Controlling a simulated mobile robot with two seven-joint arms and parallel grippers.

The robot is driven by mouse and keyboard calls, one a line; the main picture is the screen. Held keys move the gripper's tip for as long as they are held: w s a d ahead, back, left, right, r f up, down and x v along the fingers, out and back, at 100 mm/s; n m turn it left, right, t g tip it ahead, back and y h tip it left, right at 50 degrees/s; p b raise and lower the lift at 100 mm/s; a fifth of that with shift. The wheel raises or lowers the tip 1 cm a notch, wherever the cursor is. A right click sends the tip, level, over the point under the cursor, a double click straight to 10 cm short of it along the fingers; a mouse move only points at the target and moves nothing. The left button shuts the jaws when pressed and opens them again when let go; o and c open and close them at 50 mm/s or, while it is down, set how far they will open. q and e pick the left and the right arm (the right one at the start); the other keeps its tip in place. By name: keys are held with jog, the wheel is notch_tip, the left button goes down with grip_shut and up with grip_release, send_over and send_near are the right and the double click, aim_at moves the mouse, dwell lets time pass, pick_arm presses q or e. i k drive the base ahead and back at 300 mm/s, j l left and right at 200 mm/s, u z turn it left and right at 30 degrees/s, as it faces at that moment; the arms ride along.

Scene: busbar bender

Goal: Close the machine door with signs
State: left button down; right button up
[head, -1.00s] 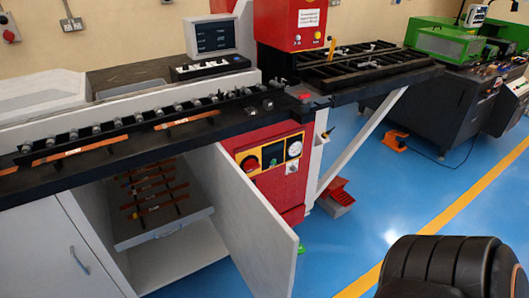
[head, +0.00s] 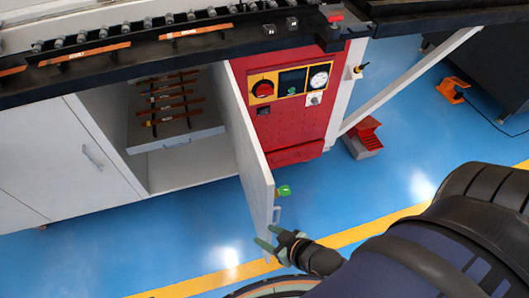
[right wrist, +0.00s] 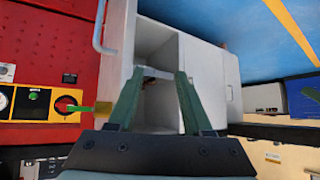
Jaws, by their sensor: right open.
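The white cabinet door (head: 247,150) stands swung open below the machine's work surface, beside the red panel. I see no signs on the face that shows. Its grey handle (head: 277,214) is near the free edge. My right gripper (head: 267,240) is open and empty, just below the handle near the door's lower free corner; I cannot tell whether it touches the door. In the right wrist view both fingers (right wrist: 157,98) are apart, with the door (right wrist: 119,45) and bent handle (right wrist: 97,28) beyond them. My left gripper is not in view.
The open cabinet holds a pull-out drawer (head: 178,143) with several copper bars. The red panel (head: 290,132) carries a knob and gauge. A green knob-like part (head: 284,190) is near the door's edge. A red pedal (head: 365,137) stands right.

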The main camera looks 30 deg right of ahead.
aim_at(256, 177)
jog(key=l, duration=0.45)
jog(key=k+l, duration=0.1)
jog(key=l, duration=0.35)
jog(key=k+l, duration=0.25)
jog(key=l, duration=0.25)
jog(key=k, duration=0.4)
jog(key=z, duration=0.45)
